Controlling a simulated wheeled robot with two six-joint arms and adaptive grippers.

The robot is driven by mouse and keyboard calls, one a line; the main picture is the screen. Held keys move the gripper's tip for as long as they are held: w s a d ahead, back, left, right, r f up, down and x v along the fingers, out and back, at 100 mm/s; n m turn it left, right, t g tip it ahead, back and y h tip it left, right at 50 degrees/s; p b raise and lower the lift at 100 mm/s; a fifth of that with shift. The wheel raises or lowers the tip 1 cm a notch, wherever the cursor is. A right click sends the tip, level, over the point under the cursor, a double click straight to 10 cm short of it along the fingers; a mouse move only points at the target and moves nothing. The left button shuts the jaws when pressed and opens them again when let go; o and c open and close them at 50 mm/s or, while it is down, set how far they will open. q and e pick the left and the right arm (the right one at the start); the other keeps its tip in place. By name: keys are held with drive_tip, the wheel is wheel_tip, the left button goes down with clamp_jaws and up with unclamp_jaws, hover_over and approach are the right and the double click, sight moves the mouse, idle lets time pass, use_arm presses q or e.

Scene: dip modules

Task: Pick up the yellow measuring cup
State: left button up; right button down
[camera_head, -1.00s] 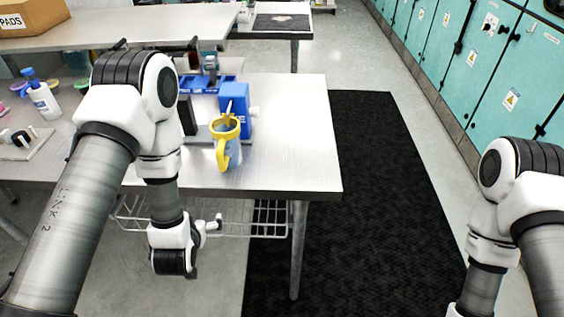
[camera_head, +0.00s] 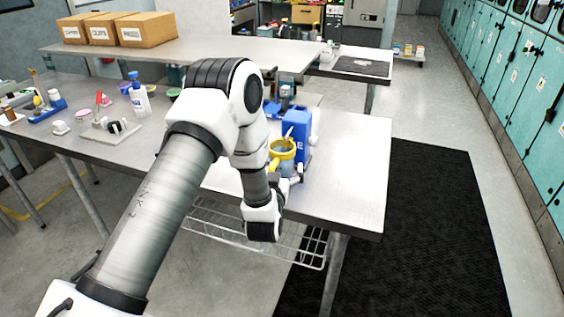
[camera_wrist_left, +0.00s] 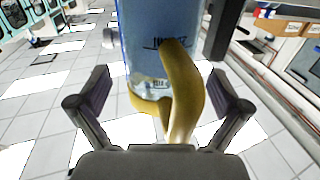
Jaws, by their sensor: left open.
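The yellow measuring cup (camera_head: 283,150) stands near the table's front edge in the head view, with a yellow rim and a clear bluish body. My left arm hides part of its near side. My left gripper (camera_head: 287,187) is at the cup's near side, low beside it. In the left wrist view, my left gripper (camera_wrist_left: 158,78) is open, with its two fingers apart on either side of the yellow handle (camera_wrist_left: 183,90). The fingers do not appear to touch the handle. The cup's clear body rises just beyond it. My right gripper is out of view.
A blue container (camera_head: 297,122) stands right behind the cup. A white bottle with a blue top (camera_head: 139,98) and small dishes stand to the left. The table (camera_head: 350,175) is bare to the cup's right. A wire shelf (camera_head: 215,225) hangs below.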

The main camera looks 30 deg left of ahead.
use_arm(q)
drive_tip(key=shift+w+a, duration=0.2)
drive_tip(key=shift+w, duration=0.3)
drive_tip(key=shift+d, duration=0.1)
drive_tip(key=c, duration=1.4)
drive_tip(key=shift+o, duration=0.2)
drive_tip(key=shift+r, duration=0.15)
